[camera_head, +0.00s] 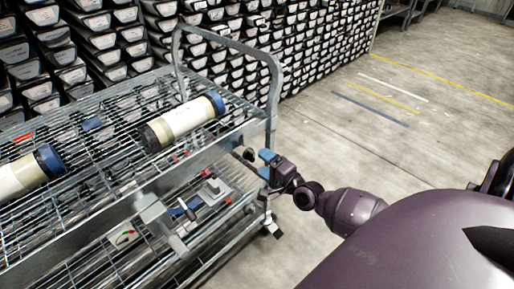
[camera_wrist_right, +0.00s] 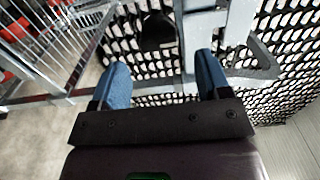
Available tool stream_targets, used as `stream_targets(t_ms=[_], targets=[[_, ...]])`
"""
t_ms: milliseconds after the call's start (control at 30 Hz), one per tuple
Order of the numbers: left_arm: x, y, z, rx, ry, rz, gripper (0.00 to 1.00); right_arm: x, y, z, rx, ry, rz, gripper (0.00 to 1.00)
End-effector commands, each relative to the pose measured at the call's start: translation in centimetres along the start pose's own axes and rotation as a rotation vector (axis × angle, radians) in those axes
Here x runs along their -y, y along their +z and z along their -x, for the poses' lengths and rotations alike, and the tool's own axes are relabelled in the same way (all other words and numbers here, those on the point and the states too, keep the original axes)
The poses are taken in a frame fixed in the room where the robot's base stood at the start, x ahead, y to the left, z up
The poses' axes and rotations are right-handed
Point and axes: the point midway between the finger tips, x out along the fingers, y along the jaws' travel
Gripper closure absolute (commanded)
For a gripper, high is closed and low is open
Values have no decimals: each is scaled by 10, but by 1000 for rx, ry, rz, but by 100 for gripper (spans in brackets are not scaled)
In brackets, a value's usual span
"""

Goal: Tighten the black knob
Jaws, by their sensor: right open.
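The black knob (camera_wrist_right: 157,32) shows in the right wrist view, beyond and between my right gripper's blue fingertips, on the metal frame of the cart (camera_wrist_right: 205,22). In the head view the knob (camera_head: 249,155) is a small dark shape at the cart's right end, just left of the fingers. My right gripper (camera_head: 265,164) is open and empty, close to the knob and apart from it. It also shows in the right wrist view (camera_wrist_right: 161,68). My left gripper is not in view.
The wire-shelf cart (camera_head: 232,147) bears two cream cylinders with blue ends, one at the middle (camera_head: 180,123) and one at the left (camera_head: 20,176). Tools lie on its lower shelf. A rack of core trays (camera_head: 320,40) stands behind. The floor (camera_head: 400,130) on the right is clear.

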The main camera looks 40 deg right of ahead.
Motion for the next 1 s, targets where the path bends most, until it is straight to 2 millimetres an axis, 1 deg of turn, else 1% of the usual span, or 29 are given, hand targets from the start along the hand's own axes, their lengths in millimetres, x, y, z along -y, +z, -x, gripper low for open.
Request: stream_targets(t_ms=[33,200,400,567,1000], targets=[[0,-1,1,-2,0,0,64,1,0,10,1,1,0,30],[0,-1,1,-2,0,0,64,0,0,37,1,2,0,30],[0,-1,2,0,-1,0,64,0,0,55,1,1,0,30],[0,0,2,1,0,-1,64,0,1,59,1,0,-1,30],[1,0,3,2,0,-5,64,0,0,59,0,0,-1,30]])
